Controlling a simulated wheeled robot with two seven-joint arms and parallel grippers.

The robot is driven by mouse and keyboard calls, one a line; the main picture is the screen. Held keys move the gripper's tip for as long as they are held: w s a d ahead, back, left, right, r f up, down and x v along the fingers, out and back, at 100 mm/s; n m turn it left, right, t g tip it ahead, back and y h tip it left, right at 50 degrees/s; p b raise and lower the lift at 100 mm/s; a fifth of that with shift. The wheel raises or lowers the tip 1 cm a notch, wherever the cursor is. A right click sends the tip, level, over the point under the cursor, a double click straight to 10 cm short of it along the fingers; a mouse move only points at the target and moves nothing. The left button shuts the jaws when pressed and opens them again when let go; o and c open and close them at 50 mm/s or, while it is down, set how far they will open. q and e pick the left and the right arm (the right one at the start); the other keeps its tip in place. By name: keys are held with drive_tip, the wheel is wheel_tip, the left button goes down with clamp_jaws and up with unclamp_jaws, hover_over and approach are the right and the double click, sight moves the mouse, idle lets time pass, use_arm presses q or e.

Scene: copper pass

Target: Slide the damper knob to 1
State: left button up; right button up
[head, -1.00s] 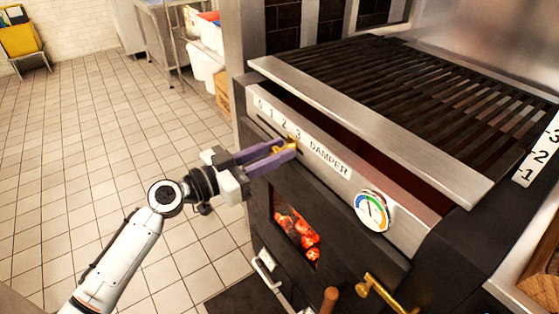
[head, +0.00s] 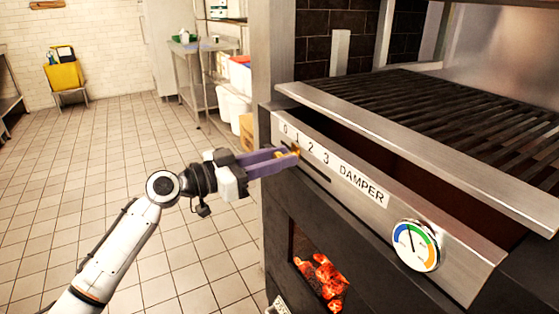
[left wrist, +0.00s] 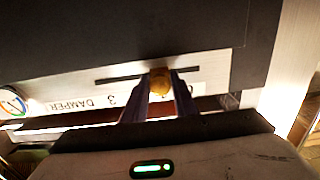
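The damper knob (head: 294,152) is a small brass knob on a slot in the grill's steel front panel. In the head view it sits about below the 1 of the printed scale 0 to 3 (head: 305,143). My left gripper (head: 290,157) has its purple fingers on both sides of the knob, closed on it. In the left wrist view the brass knob (left wrist: 160,83) shows between the fingertips, on the dark slot (left wrist: 115,78). There the 3 is readable, while the fingers and gripper body hide the lower numbers. My right gripper is not in view.
A round gauge (head: 416,245) is on the same panel, right of the DAMPER label (head: 362,185). Glowing coals (head: 322,282) show in an opening below. The grill grate (head: 430,115) lies above. The tiled floor (head: 120,150) to the left is open.

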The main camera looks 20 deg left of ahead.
use_arm(q)
drive_tip(key=o, duration=0.3)
drive_tip(key=shift+s, duration=0.15)
drive_tip(key=b+v, duration=0.1)
drive_tip(key=v, duration=0.9)
drive_tip(key=shift+a, duration=0.1)
